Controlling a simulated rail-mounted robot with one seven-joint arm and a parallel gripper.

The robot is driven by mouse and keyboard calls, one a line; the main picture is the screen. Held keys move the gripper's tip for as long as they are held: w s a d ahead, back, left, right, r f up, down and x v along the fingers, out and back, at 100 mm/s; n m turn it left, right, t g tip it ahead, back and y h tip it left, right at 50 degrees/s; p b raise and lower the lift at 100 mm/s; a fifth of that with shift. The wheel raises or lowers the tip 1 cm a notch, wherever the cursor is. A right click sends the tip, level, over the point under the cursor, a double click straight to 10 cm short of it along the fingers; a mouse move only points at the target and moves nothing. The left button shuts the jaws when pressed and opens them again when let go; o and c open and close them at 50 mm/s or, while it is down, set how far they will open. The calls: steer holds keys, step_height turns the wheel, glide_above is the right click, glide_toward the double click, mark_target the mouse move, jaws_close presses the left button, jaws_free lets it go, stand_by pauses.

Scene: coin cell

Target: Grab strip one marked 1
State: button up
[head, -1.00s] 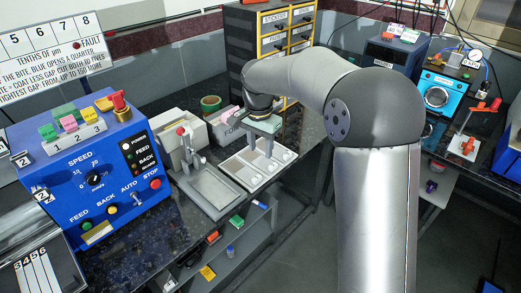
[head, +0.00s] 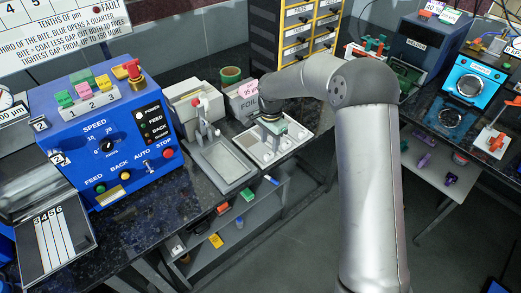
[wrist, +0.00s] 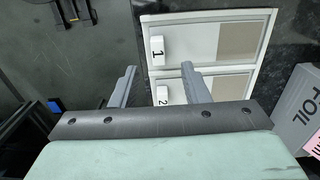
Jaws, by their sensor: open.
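Strip one lies in a white-framed tray (head: 247,146) on the dark bench. In the wrist view its compartment is the upper one, with a white tag marked 1 (wrist: 157,50), a pale stretch and a grey-beige patch (wrist: 238,41) at the right. I cannot tell exactly where the strip's edges are. Below it is a second compartment with a tag marked 2 (wrist: 163,95), partly hidden by my gripper. My gripper (wrist: 157,76) is open and empty, fingers spread over the tags' end of the tray. In the head view my gripper (head: 271,133) hangs over the tray.
A grey box marked FOIL (wrist: 297,112) stands beside the tray. A press with a grey plate (head: 222,165) stands to its left. The blue machine (head: 100,150) is further left, with numbered strips (head: 52,240) in front. A lower shelf (head: 235,222) holds small coloured items.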

mark_target(269, 154)
steer(key=shift+s+f+p, duration=0.2)
steer(key=shift+f+p, duration=0.55)
steer(key=shift+f, duration=1.9)
jaws_close()
